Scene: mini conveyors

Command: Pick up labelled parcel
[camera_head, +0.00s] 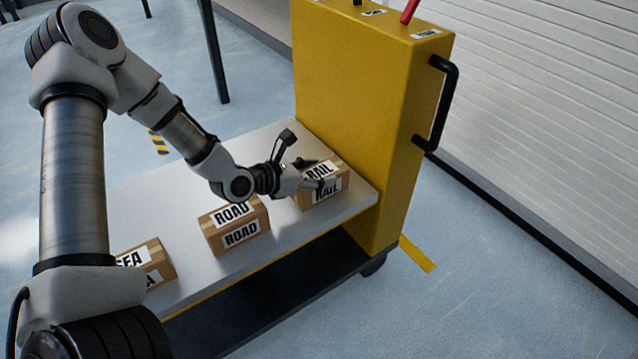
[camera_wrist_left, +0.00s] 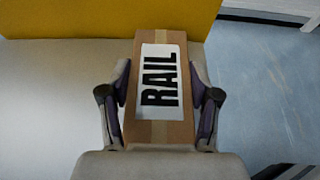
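The RAIL parcel (camera_head: 341,169) is a brown cardboard box with white labels at the right end of the white cart top (camera_head: 284,135). It fills the middle of the left wrist view (camera_wrist_left: 160,85). My left gripper (camera_head: 316,173) is at this parcel, with one finger along each of two opposite sides; its fingers also show in the wrist view (camera_wrist_left: 160,92). The fingers are very close to the cardboard, and I cannot tell whether they press on it. The parcel appears to rest on the cart top. My right gripper is not in view.
The ROAD parcel (camera_head: 239,239) stands left of the RAIL parcel, and the SEA parcel (camera_head: 155,268) is farther left, partly hidden by my arm. A tall yellow panel (camera_head: 345,85) with a black handle (camera_head: 449,100) rises behind the RAIL parcel. The floor right of the cart is clear.

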